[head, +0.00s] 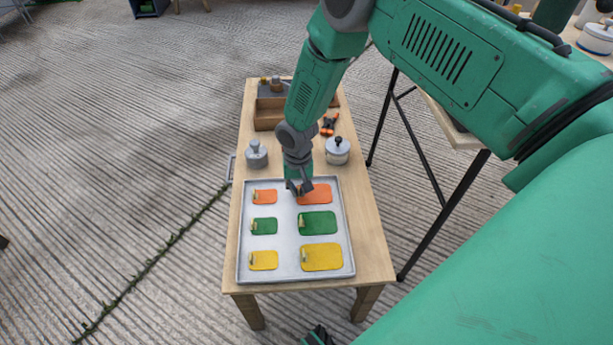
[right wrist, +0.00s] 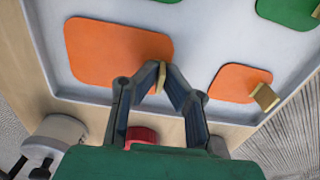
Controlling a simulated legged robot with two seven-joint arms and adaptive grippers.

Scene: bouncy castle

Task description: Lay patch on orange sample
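A grey tray (head: 283,276) holds orange, green and yellow flat pieces in two columns, small on the left and large on the right, each with a small upright tab at its left end. The large orange piece (head: 316,194) lies flat at the back right; it also shows in the right wrist view (right wrist: 112,50). The small orange piece (head: 266,196) lies to its left, also in the right wrist view (right wrist: 234,82). My right gripper (head: 297,189) is at the large piece's tab, its fingertips (right wrist: 158,72) closed together around it.
The tray's front holds green pieces (head: 318,223) (head: 265,226) and yellow pieces (head: 321,257) (head: 264,260). Behind it stand two grey weights or pots (head: 256,154) (head: 338,151), orange pliers (head: 329,124) and a wooden box (head: 268,114). Another table stands at right.

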